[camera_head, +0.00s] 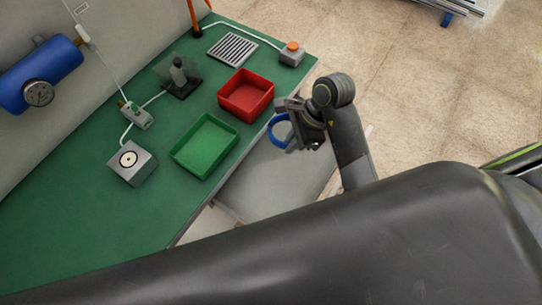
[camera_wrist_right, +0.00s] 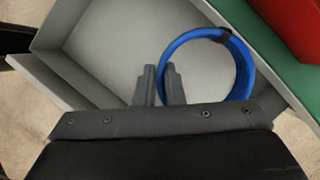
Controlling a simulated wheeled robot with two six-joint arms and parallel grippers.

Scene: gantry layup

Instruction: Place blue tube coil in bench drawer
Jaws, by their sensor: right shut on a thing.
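The blue tube coil (camera_head: 279,131) is a ring of blue tube with a dark band, seen also in the wrist view (camera_wrist_right: 246,62). My right gripper (camera_head: 290,131) is shut on the coil's edge; its fingers (camera_wrist_right: 164,88) show close together at the coil's left side in the wrist view. The bench drawer (camera_head: 268,188) is pulled out from the bench and has a grey, bare inside. In the wrist view the drawer (camera_wrist_right: 110,45) lies below the gripper and coil. The coil's height above the drawer floor is hard to tell. My left gripper is not in view.
The green bench top (camera_head: 75,220) holds a red bin (camera_head: 245,112) and a green tray (camera_head: 190,165) near the drawer side. A grey box with a round dial (camera_head: 131,163) and a black stand (camera_head: 180,82) stand farther in. My dark arm covers the foreground.

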